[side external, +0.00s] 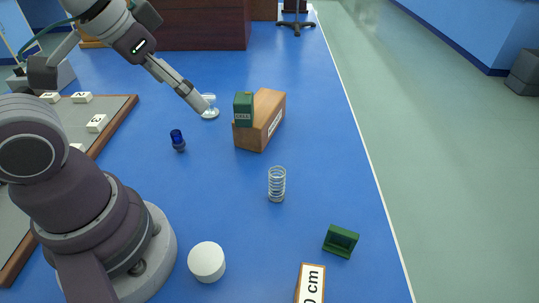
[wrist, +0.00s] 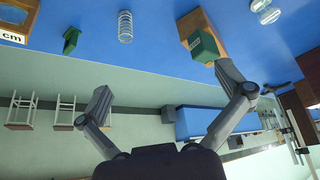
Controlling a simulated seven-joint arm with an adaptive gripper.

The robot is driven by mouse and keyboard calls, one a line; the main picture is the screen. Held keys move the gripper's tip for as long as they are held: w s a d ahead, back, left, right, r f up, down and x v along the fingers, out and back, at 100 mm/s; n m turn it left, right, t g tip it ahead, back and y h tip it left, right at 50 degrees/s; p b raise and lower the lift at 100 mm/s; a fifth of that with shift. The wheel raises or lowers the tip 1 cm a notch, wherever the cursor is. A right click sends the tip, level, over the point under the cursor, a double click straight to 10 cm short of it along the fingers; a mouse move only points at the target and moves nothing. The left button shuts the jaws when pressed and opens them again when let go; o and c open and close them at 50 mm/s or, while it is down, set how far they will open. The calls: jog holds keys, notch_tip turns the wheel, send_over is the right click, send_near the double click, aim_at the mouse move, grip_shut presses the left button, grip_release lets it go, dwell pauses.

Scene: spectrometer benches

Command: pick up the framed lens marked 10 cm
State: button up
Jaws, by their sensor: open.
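In the wrist view a wooden-framed piece (wrist: 14,18) with a "cm" label is cut off at the top left corner. My gripper (side external: 201,107) is high and far from it, beside the glass at the back of the bench. In the wrist view my gripper (wrist: 162,80) has its two fingers spread wide, with nothing between them.
A brown box (side external: 262,122) bears a small green box (side external: 243,109). A wire spring (side external: 277,184), a green holder (side external: 341,241), a white cylinder (side external: 206,262), a dark blue piece (side external: 178,141) and a glass (side external: 210,108) stand on the blue bench. Bare bench lies between the spring and holder.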

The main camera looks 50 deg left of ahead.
jog(key=w+d+f+m+h, duration=0.1)
jog(key=w+d+f+m, duration=0.1)
jog(key=d+m, duration=0.35)
jog(key=m+g+h, duration=0.2)
jog(key=m+g, duration=0.1)
jog(key=m, duration=0.2)
send_near(310, 293)
notch_tip(310, 293, down, 2)
jog(key=shift+h, duration=0.3)
jog(key=x, duration=1)
jog(key=shift+w+d+f, duration=0.15)
jog(key=shift+w+f, duration=0.1)
jog(key=c, duration=1.2)
